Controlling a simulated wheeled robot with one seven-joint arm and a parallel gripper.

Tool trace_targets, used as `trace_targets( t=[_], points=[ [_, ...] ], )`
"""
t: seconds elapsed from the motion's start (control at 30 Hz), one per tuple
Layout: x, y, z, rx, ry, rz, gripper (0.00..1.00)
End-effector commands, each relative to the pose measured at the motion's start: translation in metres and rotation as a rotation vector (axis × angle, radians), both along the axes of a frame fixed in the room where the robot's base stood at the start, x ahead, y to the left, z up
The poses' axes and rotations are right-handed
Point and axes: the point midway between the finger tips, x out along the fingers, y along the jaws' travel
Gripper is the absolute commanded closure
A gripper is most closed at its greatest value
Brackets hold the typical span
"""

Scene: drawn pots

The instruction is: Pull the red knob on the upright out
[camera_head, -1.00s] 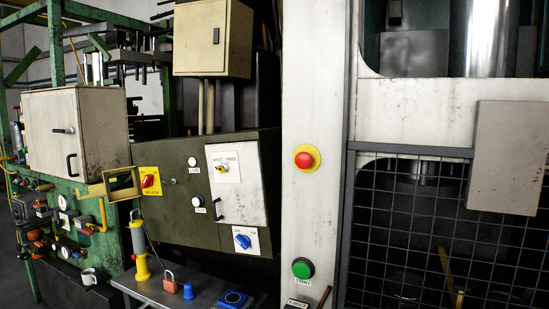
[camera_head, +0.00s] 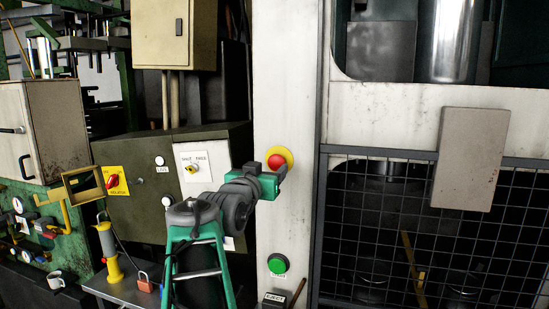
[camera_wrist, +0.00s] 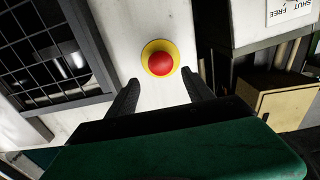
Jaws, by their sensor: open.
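The red knob (camera_head: 275,161) is a round mushroom head on a yellow disc (camera_head: 286,153), mounted on the white upright (camera_head: 285,215). In the wrist view the knob (camera_wrist: 160,63) sits ahead of the fingertips, near the middle between them. My gripper (camera_wrist: 160,90) is open, with one dark finger on each side and nothing held. The knob looks just beyond the fingertips, and I see no contact. In the head view my gripper (camera_head: 281,172) is close to the knob, and my wrist partly covers the upright's left side.
A green button (camera_head: 278,264) sits lower on the upright. A wire mesh guard (camera_head: 400,230) with a grey box (camera_head: 469,158) is to the right.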

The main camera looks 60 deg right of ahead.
Motion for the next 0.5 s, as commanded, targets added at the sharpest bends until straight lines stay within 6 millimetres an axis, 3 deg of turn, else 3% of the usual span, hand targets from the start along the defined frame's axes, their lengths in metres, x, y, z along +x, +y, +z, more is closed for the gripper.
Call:
trace_targets(
  t=[0.3, 0.5],
  points=[
    [0.010, -0.057, 0.002, 0.005, 0.002, 0.002, 0.40],
    [0.012, -0.065, -0.001, 0.005, 0.001, 0.005, 0.40]
  ],
)
